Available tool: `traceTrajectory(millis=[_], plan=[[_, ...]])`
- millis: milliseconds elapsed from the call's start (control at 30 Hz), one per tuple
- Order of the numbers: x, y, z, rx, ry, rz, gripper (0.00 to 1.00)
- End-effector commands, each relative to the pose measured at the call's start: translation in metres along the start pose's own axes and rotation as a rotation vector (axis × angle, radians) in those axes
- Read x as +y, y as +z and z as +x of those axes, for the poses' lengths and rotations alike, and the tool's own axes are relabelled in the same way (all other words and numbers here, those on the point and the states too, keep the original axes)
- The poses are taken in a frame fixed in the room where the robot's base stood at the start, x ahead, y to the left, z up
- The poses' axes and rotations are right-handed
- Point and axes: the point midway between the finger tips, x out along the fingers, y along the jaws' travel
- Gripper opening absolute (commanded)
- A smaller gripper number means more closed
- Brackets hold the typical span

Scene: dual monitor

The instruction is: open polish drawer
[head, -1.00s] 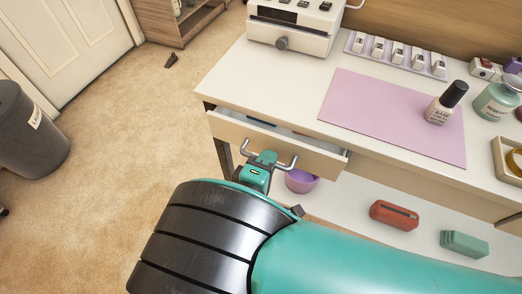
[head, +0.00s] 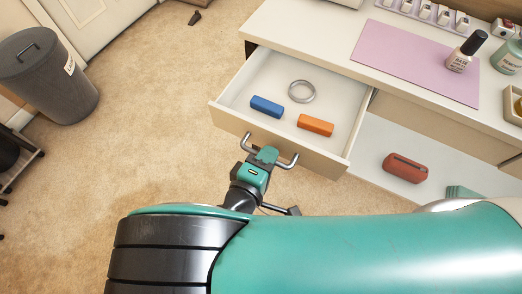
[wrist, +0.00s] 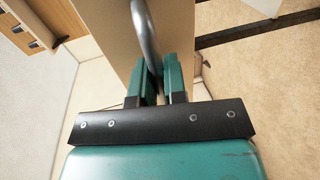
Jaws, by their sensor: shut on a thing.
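The drawer (head: 330,163) under the white table is pulled well out in the head view. Inside it lie a blue block (head: 267,106), an orange block (head: 315,125) and a silver ring (head: 302,91). The metal bar handle (head: 289,163) is on the drawer's front. My gripper (head: 266,155) is shut on the handle near its middle. In the wrist view, the two teal fingers of my gripper (wrist: 159,82) close around the curved handle (wrist: 146,35), in front of the drawer front (wrist: 172,30).
The white tabletop (head: 310,35) holds a pink mat (head: 410,60) and a nail polish bottle (head: 467,50). A grey bin (head: 50,80) stands at the left. The carpet (head: 160,120) left of the drawer is clear.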

Motion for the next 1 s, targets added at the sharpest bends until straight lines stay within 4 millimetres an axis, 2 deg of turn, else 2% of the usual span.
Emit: traceTrajectory(millis=[433, 467, 533, 1000], plan=[[-0.0008, 0.004, 0.0003, -0.013, 0.001, -0.002, 0.0], [-0.0008, 0.0039, 0.0002, -0.013, 0.001, -0.003, 0.19], [-0.0008, 0.0035, 0.0, -0.011, 0.001, -0.002, 0.35], [0.0022, 0.0, -0.0077, -0.013, 0.0, 0.004, 0.37]])
